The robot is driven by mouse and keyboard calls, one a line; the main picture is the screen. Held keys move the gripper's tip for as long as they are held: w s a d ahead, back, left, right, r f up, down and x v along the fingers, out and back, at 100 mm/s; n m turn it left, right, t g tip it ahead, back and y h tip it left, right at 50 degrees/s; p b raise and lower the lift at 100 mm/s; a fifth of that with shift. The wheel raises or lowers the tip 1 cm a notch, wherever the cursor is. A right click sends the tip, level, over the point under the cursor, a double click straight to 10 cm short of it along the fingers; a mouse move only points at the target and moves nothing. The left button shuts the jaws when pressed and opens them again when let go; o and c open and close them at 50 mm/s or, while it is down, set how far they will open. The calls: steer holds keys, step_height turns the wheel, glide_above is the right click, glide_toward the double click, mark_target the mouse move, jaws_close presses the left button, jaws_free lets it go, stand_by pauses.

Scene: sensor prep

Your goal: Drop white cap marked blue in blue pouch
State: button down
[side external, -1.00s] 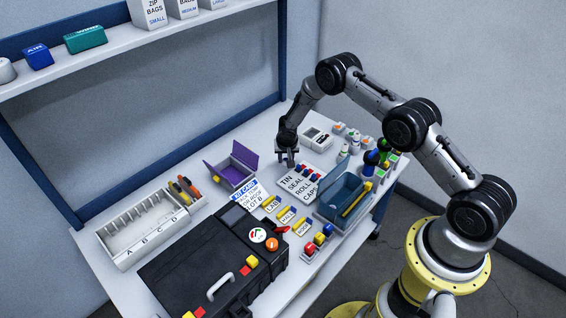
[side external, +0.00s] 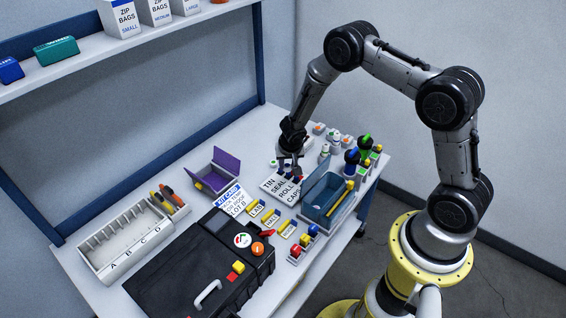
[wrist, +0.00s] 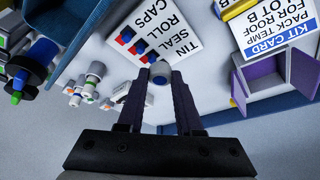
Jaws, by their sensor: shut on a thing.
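My gripper (side external: 290,172) is over the back edge of the white label card reading TIN SEAL ROLL CAPS. In the wrist view my gripper (wrist: 160,72) has its fingers closed on a small round cap (wrist: 160,80) with a blue centre, held at the fingertips. I cannot tell for sure that this is the blue pouch.
Several red and blue items lie on the label card (side external: 272,186). A purple open box (side external: 228,160) stands to the left. Bottles (side external: 352,160) stand at the right rear. A black case (side external: 180,275) and a white compartment tray (side external: 110,262) fill the front left.

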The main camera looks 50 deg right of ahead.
steer(key=shift+s+r, duration=0.2)
steer(key=shift+r, duration=0.2)
step_height(320, 180, up, 5)
steer(key=s+d+m+g+h, duration=0.1)
steer(key=s+d+m+g, duration=0.1)
steer(key=s+d+m, duration=0.3)
steer(key=s+d+m+g, duration=0.1)
steer(key=s+d+m, duration=0.25)
steer(key=s, duration=0.35)
step_height(320, 180, down, 11)
steer(key=a, duration=0.1)
steer(key=shift+w+f, duration=0.15)
steer(key=shift+m, duration=0.25)
steer(key=c, duration=0.5)
jaws_free()
